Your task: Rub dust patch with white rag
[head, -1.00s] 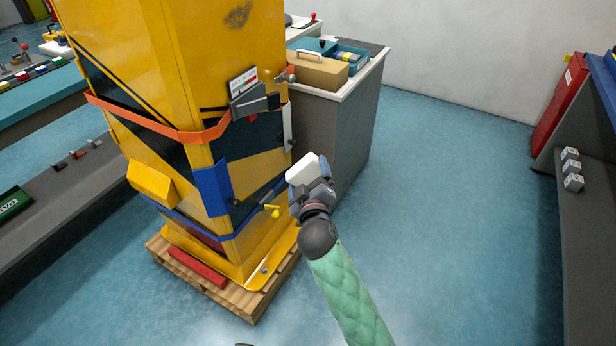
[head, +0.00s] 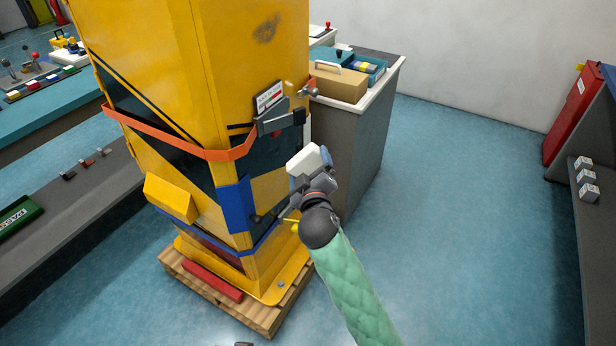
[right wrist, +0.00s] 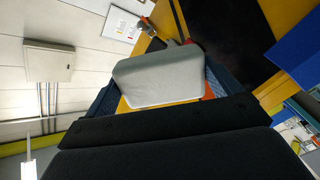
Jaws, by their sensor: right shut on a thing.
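The dust patch (head: 266,28) is a dark smudge high on the yellow face of the tall cabinet (head: 210,60) in the head view. The white rag (head: 304,159) is a pale, rounded block in my right gripper (head: 313,172). It also shows in the right wrist view (right wrist: 160,78), between the two blue-grey fingers. My right gripper is shut on the rag and sits in front of the cabinet's lower right side, well below the dust patch. The rag looks apart from the patch. My left gripper is not in view.
The cabinet stands on a wooden pallet (head: 262,318). An orange strap (head: 170,138), a label plate (head: 269,97) and a yellow box (head: 170,197) project from it. A grey counter with a cardboard box (head: 338,84) stands behind. The blue floor to the right is free.

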